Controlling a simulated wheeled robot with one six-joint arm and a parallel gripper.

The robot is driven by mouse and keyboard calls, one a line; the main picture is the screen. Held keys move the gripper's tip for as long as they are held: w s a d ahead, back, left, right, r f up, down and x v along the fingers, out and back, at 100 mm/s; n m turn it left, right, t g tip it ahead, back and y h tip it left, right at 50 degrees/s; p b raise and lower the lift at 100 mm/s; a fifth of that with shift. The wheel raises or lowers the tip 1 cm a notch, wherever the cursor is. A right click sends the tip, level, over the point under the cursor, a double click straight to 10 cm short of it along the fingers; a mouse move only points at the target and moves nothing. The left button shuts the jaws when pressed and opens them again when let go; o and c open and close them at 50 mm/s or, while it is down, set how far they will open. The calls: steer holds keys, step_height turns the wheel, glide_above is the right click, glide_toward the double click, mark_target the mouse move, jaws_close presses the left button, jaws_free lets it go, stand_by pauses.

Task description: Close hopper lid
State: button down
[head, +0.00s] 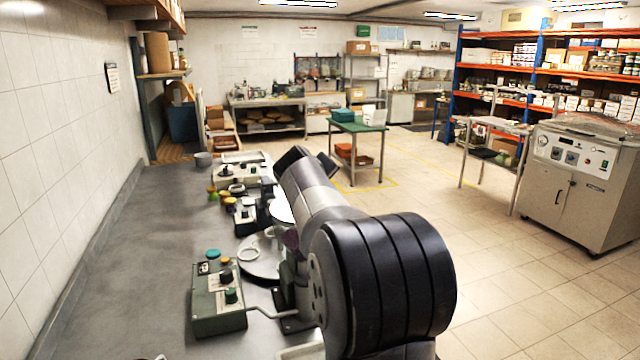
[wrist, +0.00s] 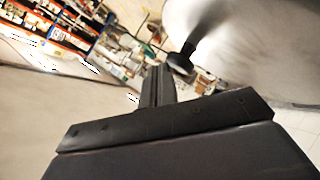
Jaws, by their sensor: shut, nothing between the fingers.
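In the wrist view, a large pale, shiny curved surface (wrist: 270,50) fills the upper right; it looks like the hopper lid, but its whole outline is out of frame. A black knob (wrist: 182,62) on a short dark stem stands out from it. My gripper (wrist: 158,80) is shut and empty, its fingertips just left of and below the knob in the picture; I cannot tell whether they touch it. In the head view my arm hides the fingers and most of the hopper. A bit of white round surface (head: 283,210) shows beside my arm.
A green control box (head: 218,300) with knobs stands on the grey bench (head: 140,250). Small machines and several coloured jar lids line the bench behind it. Open tiled floor (head: 500,290) is at the right.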

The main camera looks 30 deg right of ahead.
stand_by(0.5)
steer(key=s+a+r+p, duration=0.1)
steer(key=s+r, duration=0.6)
steer(key=r, duration=0.3)
steer(key=shift+s+a+r, duration=0.2)
steer(key=shift+a+r, duration=0.05)
steer(key=shift+r, duration=0.1)
steer(key=w+f+p, duration=0.1)
steer(key=w+f, duration=0.2)
steer(key=w+d+f, duration=0.1)
steer(key=w+f, duration=0.2)
steer(key=shift+w+d+f+p, duration=0.15)
steer(key=shift+w+p, duration=0.2)
steer(key=shift+p, duration=0.05)
steer(key=f+b, duration=0.2)
steer(key=f, duration=0.1)
steer(key=shift+w+d, duration=0.1)
steer(key=shift+w, duration=0.3)
steer(key=shift+f+b, duration=0.45)
steer(key=shift+f, duration=0.4)
steer(key=shift+r, duration=0.15)
